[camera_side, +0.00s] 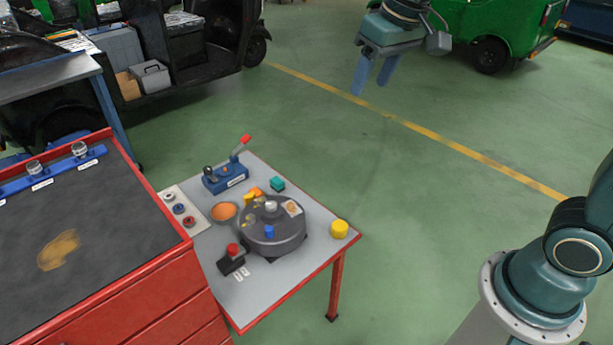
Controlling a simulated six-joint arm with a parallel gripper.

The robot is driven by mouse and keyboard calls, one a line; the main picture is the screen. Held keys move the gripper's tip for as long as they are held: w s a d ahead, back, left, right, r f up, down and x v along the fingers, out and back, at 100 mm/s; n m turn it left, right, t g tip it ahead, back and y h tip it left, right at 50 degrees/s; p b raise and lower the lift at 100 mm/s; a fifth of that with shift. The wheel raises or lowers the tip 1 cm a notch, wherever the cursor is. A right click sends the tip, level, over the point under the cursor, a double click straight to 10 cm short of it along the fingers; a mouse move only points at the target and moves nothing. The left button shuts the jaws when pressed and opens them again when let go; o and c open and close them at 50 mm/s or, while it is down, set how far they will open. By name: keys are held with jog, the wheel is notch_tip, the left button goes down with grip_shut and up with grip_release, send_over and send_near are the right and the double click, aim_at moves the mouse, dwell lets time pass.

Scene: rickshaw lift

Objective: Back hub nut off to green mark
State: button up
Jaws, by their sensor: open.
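The hub (273,233) is a dark round drum on the small grey worktable with red legs. A small silver piece (270,206), which looks like the hub nut, stands on its top. A pale tag with an orange figure (292,208) and a blue peg (269,231) are also on the drum. I cannot make out a green mark on the hub at this size. My gripper (371,82) is at the top of the view, well above and beyond the table. Its two blue fingers point down, apart and empty.
On the worktable (316,262) are a blue lever fixture (226,176) with a red knob, a teal block (278,183), a yellow cylinder (340,229), an orange dish (223,211) and a black red-topped switch (232,258). A red cabinet (150,297) adjoins its left side. Open floor lies behind.

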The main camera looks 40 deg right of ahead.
jog(key=w+a+f+g, duration=0.15)
jog(key=w+f, duration=0.35)
jog(key=w, duration=0.5)
jog(key=m+g, duration=0.1)
jog(key=g, duration=0.1)
send_over(271, 204)
notch_tip(271, 204, down, 24)
notch_tip(271, 204, down, 14)
jog(key=shift+r, duration=0.15)
jog(key=c, duration=1)
